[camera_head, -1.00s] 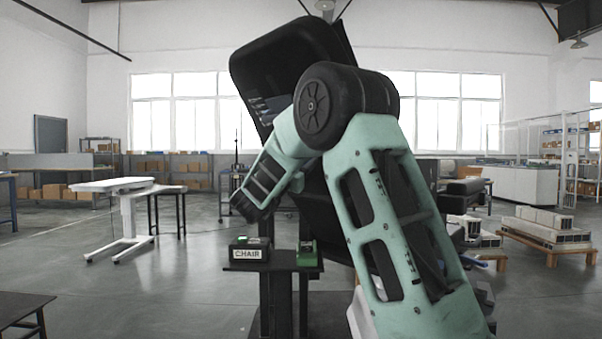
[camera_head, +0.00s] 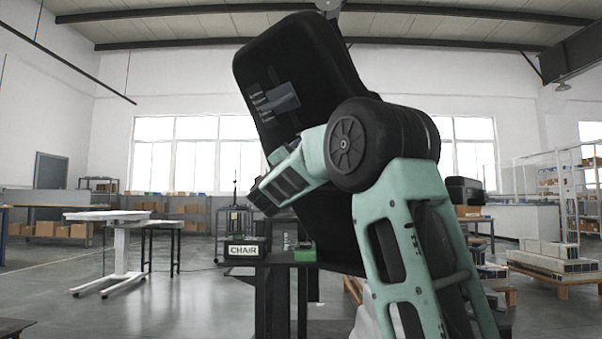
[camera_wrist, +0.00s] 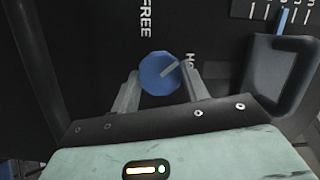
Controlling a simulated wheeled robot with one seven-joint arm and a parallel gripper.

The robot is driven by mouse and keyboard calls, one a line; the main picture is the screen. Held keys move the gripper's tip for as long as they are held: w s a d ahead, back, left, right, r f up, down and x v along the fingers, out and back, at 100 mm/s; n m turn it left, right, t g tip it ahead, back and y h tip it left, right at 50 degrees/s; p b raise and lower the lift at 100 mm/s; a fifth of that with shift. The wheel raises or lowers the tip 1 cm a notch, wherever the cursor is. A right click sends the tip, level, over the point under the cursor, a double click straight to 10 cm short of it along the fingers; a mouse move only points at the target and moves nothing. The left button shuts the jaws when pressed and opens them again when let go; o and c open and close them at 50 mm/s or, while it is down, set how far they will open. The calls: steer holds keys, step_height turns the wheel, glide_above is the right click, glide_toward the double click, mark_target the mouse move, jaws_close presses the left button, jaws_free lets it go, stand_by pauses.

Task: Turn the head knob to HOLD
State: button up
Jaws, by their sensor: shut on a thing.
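The head knob (camera_wrist: 155,82) is a round blue knob on a dark panel (camera_wrist: 85,45) in the wrist view. My gripper (camera_wrist: 161,76) has its two grey fingers on either side of the knob, shut on it. A pale pointer line on the knob slants to the upper right, towards a partly hidden label starting "HO" (camera_wrist: 190,61). The label FREE (camera_wrist: 146,18) stands above the knob, turned sideways. In the head view a large tilted black body (camera_head: 300,60) stands behind my arm; my fingers and the knob cannot be made out there.
A box marked CHAIR (camera_head: 246,249) and a green item (camera_head: 305,252) sit on a dark stand below my arm. Open floor lies left.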

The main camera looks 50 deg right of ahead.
steer(key=m+b, duration=0.3)
steer(key=m+h+b, duration=0.1)
steer(key=m+b, duration=0.2)
steer(key=b, duration=0.1)
steer(key=m+g+h+b, duration=0.1)
steer(key=m+b, duration=0.1)
steer(key=b, duration=0.1)
steer(key=shift+w+d+f+m, duration=0.1)
steer(key=shift+d+f+m, duration=0.05)
steer(key=shift+f+m, duration=0.25)
steer(key=shift+r, duration=0.1)
steer(key=o, duration=1)
steer(key=p+v, duration=0.2)
steer(key=v, duration=1.5)
steer(key=shift+f, duration=0.3)
